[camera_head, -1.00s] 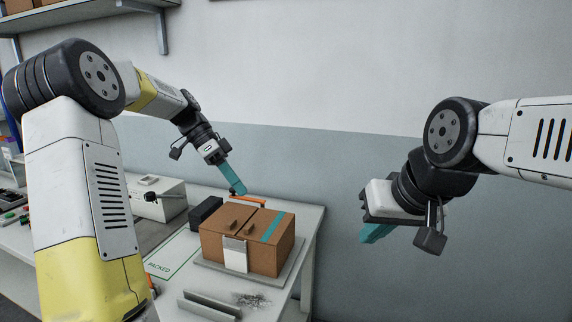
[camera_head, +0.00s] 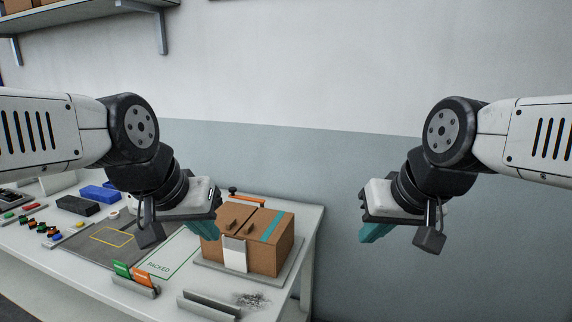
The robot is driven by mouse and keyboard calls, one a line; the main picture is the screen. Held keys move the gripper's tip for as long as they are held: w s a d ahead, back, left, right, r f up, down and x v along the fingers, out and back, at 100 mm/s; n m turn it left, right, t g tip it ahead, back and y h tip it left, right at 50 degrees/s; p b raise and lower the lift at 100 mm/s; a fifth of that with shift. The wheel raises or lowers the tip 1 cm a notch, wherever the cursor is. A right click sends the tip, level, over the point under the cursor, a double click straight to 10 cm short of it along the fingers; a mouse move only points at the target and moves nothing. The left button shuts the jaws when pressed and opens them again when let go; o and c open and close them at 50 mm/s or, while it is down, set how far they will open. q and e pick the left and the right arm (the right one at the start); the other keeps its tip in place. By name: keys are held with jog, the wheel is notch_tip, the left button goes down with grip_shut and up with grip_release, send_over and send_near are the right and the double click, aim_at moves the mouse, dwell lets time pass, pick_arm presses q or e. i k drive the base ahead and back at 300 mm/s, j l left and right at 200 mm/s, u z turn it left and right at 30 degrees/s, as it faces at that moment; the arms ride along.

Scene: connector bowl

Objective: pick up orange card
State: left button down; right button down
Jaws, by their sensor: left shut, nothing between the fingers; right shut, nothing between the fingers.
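The orange card (camera_head: 141,276) stands upright beside a green card (camera_head: 122,269) in a small grey holder (camera_head: 148,290) near the table's front edge. My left gripper (camera_head: 207,228) is shut and empty, above the table to the right of and higher in the picture than the cards, in front of the cardboard box's left side. My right gripper (camera_head: 372,233) is shut and empty, off to the right of the table against the wall.
A cardboard box (camera_head: 270,258) with a teal stripe stands on a grey tray at the right end. An empty grey holder (camera_head: 208,306) lies in front. A green-outlined "PACKED" area (camera_head: 172,258) is bare. Several small connectors (camera_head: 38,227) and blue and black blocks (camera_head: 75,205) lie at left.

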aim_at(142, 277)
jog(key=u, duration=1.35)
